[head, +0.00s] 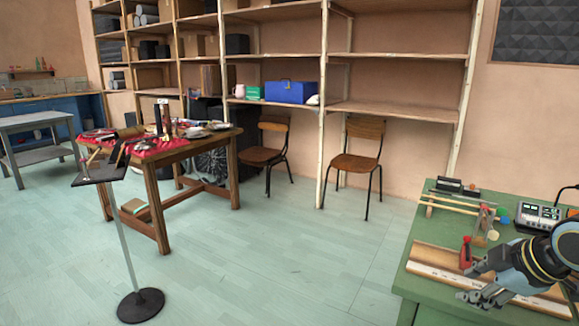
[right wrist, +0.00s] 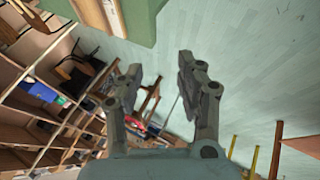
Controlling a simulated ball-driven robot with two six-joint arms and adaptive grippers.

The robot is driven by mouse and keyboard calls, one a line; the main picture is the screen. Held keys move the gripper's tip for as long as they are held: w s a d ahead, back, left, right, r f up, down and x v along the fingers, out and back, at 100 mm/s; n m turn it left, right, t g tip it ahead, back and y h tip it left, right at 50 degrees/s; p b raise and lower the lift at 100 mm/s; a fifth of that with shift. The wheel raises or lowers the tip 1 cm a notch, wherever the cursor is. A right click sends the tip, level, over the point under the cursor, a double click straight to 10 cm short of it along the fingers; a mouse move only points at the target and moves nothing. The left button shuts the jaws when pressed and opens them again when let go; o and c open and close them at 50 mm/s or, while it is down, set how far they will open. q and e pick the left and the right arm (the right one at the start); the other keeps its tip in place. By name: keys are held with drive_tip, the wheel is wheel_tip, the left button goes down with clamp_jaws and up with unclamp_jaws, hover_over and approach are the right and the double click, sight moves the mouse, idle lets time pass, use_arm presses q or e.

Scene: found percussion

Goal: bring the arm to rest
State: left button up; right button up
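My right gripper (head: 474,284) is at the lower right of the head view, over the near edge of the green workbench (head: 408,270). Its arm comes in from the right edge. In the right wrist view the two fingers of this gripper (right wrist: 160,72) stand apart with nothing between them; beyond them lie the pale floor and, at the top, a green surface. My left arm and gripper do not show in either view.
On the workbench are a wooden board (head: 440,262), a red-handled tool (head: 466,252), sticks and an electronic box (head: 536,217). A black stand (head: 98,170) stands by a cluttered wooden table (head: 185,146). Chairs (head: 357,160) are by the shelves. The middle floor is clear.

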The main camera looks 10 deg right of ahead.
drive_tip(key=s+a+f+m+g+b, duration=0.1)
drive_tip(key=s+f+m, duration=0.1)
drive_tip(key=s+f, duration=0.5)
drive_tip(key=s+f+m+g+b, duration=0.1)
drive_tip(key=s+f+g, duration=0.15)
drive_tip(key=f, duration=0.95)
drive_tip(key=s+a+f+m+g+b, duration=0.1)
drive_tip(key=s+f+m, duration=0.1)
drive_tip(key=s+f, duration=0.55)
drive_tip(key=s+a+f+m+g, duration=0.1)
drive_tip(key=s+a+f+m, duration=0.2)
drive_tip(key=s+f, duration=0.6)
drive_tip(key=s+a+f+m+h, duration=0.1)
drive_tip(key=s+a+f+m, duration=0.2)
drive_tip(key=s+f, duration=0.7)
drive_tip(key=s+a+b, duration=0.1)
drive_tip(key=s, duration=0.5)
drive_tip(key=shift+s+a+g, duration=0.25)
drive_tip(key=shift+s+g, duration=0.1)
drive_tip(key=shift+s+f, duration=0.1)
drive_tip(key=shift+s, duration=0.05)
